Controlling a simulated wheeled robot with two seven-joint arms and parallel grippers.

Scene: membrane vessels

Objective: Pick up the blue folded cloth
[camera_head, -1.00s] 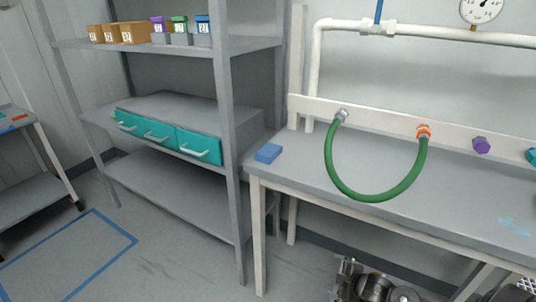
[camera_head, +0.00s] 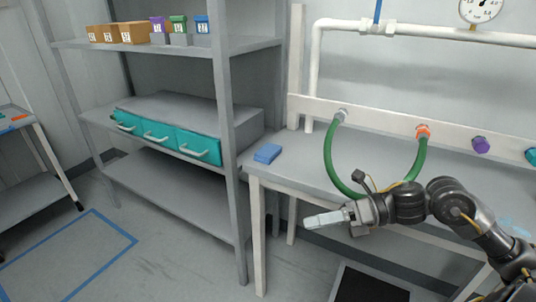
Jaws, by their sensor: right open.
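The blue folded cloth (camera_head: 267,153) lies flat on the left end of the grey bench (camera_head: 300,170), near its front left corner. My right gripper (camera_head: 318,220) reaches in from the right, with its pale fingers pointing left. It is in front of the bench edge, nearer to me, and appears to the right of and below the cloth in the picture. It is empty and apart from the cloth; the gap between its fingers is hard to see from this angle. My left gripper is not in view.
A green hose (camera_head: 332,165) loops from the back fittings onto the bench, partly hidden by my right arm. A grey shelf post (camera_head: 229,130) stands close left of the cloth. Teal drawers (camera_head: 160,138) and small boxes (camera_head: 130,33) fill the shelves. The bench around the cloth is clear.

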